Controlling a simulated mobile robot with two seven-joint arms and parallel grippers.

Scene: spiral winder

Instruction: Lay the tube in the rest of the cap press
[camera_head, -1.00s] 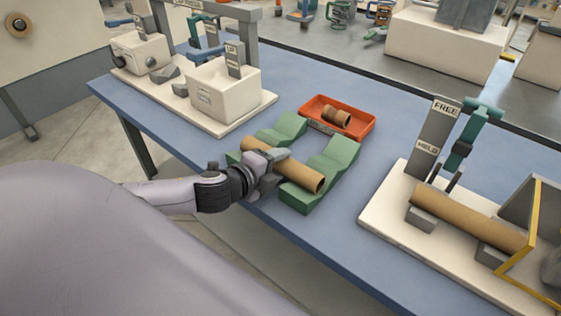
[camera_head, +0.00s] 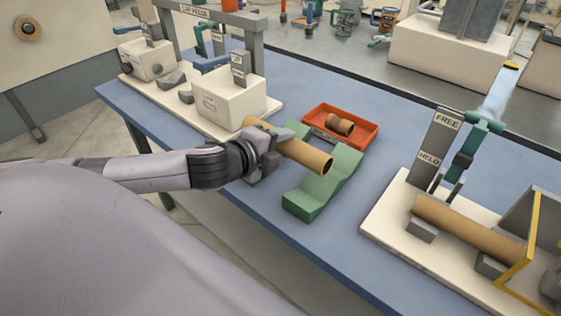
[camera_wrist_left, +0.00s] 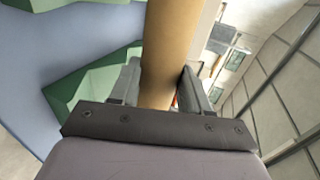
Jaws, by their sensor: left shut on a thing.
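My left gripper (camera_head: 268,147) is shut on a brown cardboard tube (camera_head: 304,154) and holds it above the green V-block stand (camera_head: 323,184). The tube also shows between the fingers in the left wrist view (camera_wrist_left: 168,50). The cap press (camera_head: 207,12) stands at the back left of the table on a white base, with two white blocks. A grey rest (camera_head: 172,79) sits between these blocks, with nothing lying in it; part of the press is hidden by its right block (camera_head: 230,97). My right gripper is not in view.
An orange tray (camera_head: 368,136) with short brown pieces (camera_head: 340,126) lies behind the green stand. At the right, a fixture marked FREE and HELD (camera_head: 432,150) holds another brown tube (camera_head: 465,228) beside a yellow-edged guard (camera_head: 522,250). Blue tabletop (camera_head: 385,165) between them is clear.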

